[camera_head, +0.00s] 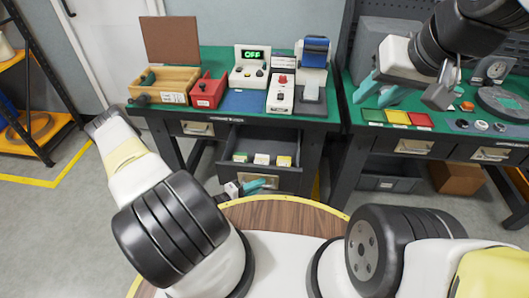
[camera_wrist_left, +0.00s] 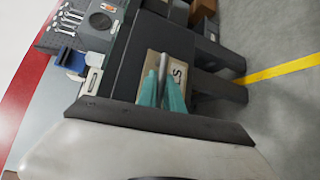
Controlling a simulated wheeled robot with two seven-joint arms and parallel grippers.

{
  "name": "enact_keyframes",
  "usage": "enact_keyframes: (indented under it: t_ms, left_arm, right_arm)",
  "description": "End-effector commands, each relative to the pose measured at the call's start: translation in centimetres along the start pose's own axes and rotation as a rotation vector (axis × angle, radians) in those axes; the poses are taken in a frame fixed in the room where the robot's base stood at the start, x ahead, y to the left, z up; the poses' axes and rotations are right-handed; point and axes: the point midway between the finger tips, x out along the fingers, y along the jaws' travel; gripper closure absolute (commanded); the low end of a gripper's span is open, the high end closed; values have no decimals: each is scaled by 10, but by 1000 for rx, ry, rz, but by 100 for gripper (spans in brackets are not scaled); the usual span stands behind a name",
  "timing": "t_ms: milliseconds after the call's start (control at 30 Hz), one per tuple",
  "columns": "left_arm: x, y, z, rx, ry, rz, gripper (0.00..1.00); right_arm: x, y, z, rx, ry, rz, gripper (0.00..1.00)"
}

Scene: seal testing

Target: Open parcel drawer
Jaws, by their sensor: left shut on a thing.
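The dark parcel drawer (camera_head: 291,179) stands pulled out under the left green-topped bench. Several small pale boxes (camera_head: 262,159) sit inside it. My left gripper (camera_head: 255,185) is at the drawer front, low in front of the bench. In the left wrist view its teal fingers (camera_wrist_left: 162,92) are shut on the metal drawer handle (camera_wrist_left: 163,62), over a tan label plate. My right gripper (camera_head: 379,93) hangs above the right bench with its teal fingers apart and nothing between them.
A wooden box (camera_head: 165,84), a red box (camera_head: 208,91) and test devices stand on the left bench. Colored trays (camera_head: 397,118) and round parts lie on the right bench.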

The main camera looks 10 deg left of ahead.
Motion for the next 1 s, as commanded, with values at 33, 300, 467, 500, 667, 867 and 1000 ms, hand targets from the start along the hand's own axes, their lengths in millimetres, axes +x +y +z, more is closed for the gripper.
enact_keyframes:
  t_ms: [33, 300, 467, 500, 667, 867, 1000]
  left_arm:
    - [-4, -2, 3, -2, 2, -1, 100]
    - [-12, -4, 10, 1, 2, -1, 100]
    - [-12, -4, 11, 1, 2, -1, 100]
    - [-12, -4, 11, 1, 2, -1, 100]
    - [-12, -4, 10, 1, 2, -1, 81]
    - [-12, -4, 11, 1, 1, -1, 80]
    - [-13, -4, 11, 1, 1, -1, 80]
  right_arm:
    - [0, 0, 0, 0, 0, 0, 64]
    - [0, 0, 0, 0, 0, 0, 64]
    - [0, 0, 0, 0, 0, 0, 64]
    - [0, 0, 0, 0, 0, 0, 64]
    - [0, 0, 0, 0, 0, 0, 64]
    - [0, 0, 0, 0, 0, 0, 64]
    - [0, 0, 0, 0, 0, 0, 64]
